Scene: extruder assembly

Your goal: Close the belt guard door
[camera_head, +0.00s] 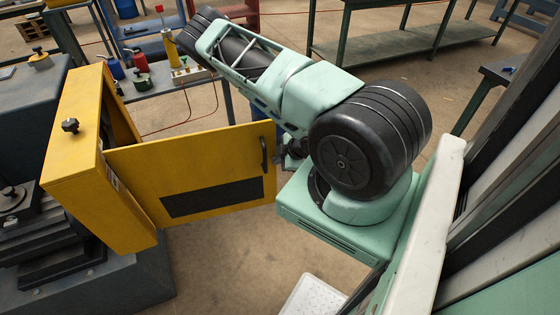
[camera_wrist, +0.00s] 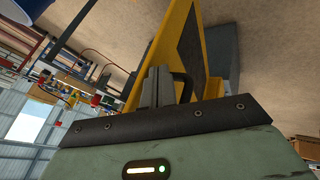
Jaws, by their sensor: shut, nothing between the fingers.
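The yellow belt guard (camera_head: 118,215) stands on a dark machine at the left of the head view. Its yellow door (camera_head: 205,160) stands wide open, reaching right toward my arm, with a dark panel on its face. A black handle (camera_head: 264,155) is near the door's free edge. My gripper (camera_head: 284,158) is at that edge, partly hidden behind my arm. In the wrist view the shut, empty fingers (camera_wrist: 156,85) are beside the handle (camera_wrist: 184,86), close to the door (camera_wrist: 160,45). I cannot tell whether they touch it.
A grey bench (camera_head: 160,78) with a red bottle, a green can and other items stands behind the door. A green table (camera_head: 385,45) is at the back. Open floor (camera_head: 225,250) lies below the door.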

